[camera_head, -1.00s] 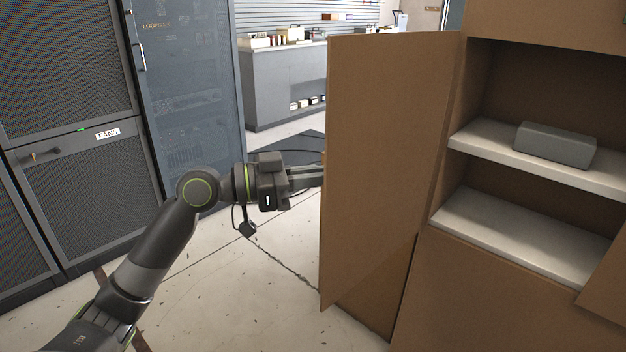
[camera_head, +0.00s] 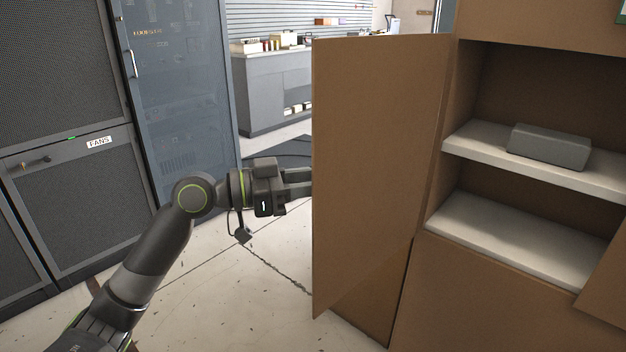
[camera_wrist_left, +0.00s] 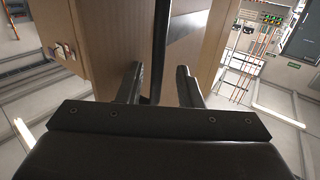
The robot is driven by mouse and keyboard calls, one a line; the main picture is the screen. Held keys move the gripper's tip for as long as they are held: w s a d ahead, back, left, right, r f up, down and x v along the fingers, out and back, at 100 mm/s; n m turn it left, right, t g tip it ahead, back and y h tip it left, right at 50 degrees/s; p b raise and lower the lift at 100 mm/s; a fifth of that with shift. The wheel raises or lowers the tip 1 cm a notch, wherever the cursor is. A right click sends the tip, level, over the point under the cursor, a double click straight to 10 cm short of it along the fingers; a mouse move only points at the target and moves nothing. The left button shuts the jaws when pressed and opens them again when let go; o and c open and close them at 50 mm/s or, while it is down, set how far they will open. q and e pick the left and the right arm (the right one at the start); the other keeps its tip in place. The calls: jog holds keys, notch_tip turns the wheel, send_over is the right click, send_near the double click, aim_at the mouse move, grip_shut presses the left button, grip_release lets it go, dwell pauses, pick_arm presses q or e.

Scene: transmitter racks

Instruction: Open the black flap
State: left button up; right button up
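A dark mesh panel labelled FANS (camera_head: 75,195) is at the lower left in the head view, shut, with a small handle at its upper left. I cannot tell whether this is the black flap. My left gripper (camera_head: 298,182) is at the left edge of the open brown cabinet door (camera_head: 375,170), its tips hidden behind it. In the left wrist view, the left gripper's fingers (camera_wrist_left: 158,85) stand apart on either side of a thin black bar (camera_wrist_left: 161,40) by the brown board, with gaps showing. My right gripper is not in view.
A brown cabinet with pale shelves (camera_head: 515,235) stands at the right, with a grey box (camera_head: 549,147) on the upper shelf. A blue-grey glass-front rack (camera_head: 185,90) stands behind my left arm. The pale floor (camera_head: 240,300) between is open.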

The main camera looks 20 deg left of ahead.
pick_arm(q)
jog(key=shift+s+a, duration=0.1)
jog(key=shift+a, duration=0.05)
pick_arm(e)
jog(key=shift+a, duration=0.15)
